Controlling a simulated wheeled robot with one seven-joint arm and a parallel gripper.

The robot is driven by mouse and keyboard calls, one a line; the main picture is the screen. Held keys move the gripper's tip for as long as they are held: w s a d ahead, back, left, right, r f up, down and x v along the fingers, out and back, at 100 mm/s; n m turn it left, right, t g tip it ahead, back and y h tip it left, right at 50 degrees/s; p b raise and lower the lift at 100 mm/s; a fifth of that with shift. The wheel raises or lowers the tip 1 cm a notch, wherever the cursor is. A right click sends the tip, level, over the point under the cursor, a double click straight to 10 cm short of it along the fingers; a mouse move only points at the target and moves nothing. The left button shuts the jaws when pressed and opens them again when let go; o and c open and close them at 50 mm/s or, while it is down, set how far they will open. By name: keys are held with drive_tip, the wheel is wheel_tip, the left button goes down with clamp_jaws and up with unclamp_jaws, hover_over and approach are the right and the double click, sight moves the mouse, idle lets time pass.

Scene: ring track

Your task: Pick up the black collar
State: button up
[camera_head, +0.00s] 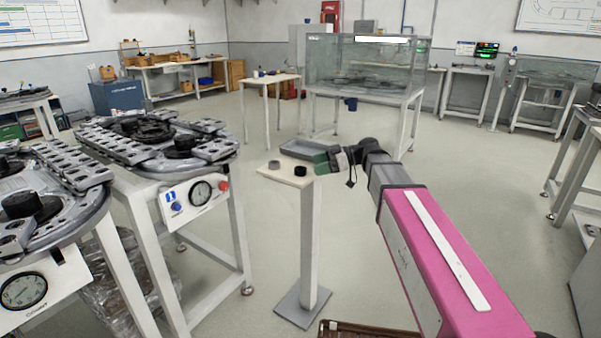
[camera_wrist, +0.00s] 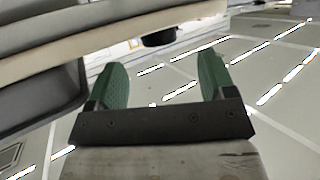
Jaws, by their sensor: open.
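The black collar (camera_head: 300,171) lies on the small pale top of a post stand (camera_head: 278,172). In the wrist view, which looks inverted, a dark round piece, apparently the black collar (camera_wrist: 158,38), stands on the pale slab beyond the fingertips, about midway between them. My gripper (camera_head: 322,162) reaches in from the right at the stand's right edge, close to the collar. In the wrist view my gripper (camera_wrist: 162,64) has its two green fingers wide apart with nothing between them.
A grey ring (camera_head: 274,164) lies left of the black collar. A grey tray (camera_head: 311,149) sits behind on the stand, close to my gripper; it also shows in the wrist view (camera_wrist: 50,100). Ring-track tables (camera_head: 150,165) stand at the left.

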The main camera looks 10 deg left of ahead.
sight(301, 168)
drive_tip(key=x, duration=0.5)
drive_tip(key=shift+a+r, duration=0.1)
drive_tip(key=shift+a, duration=0.05)
drive_tip(key=c, duration=1.1)
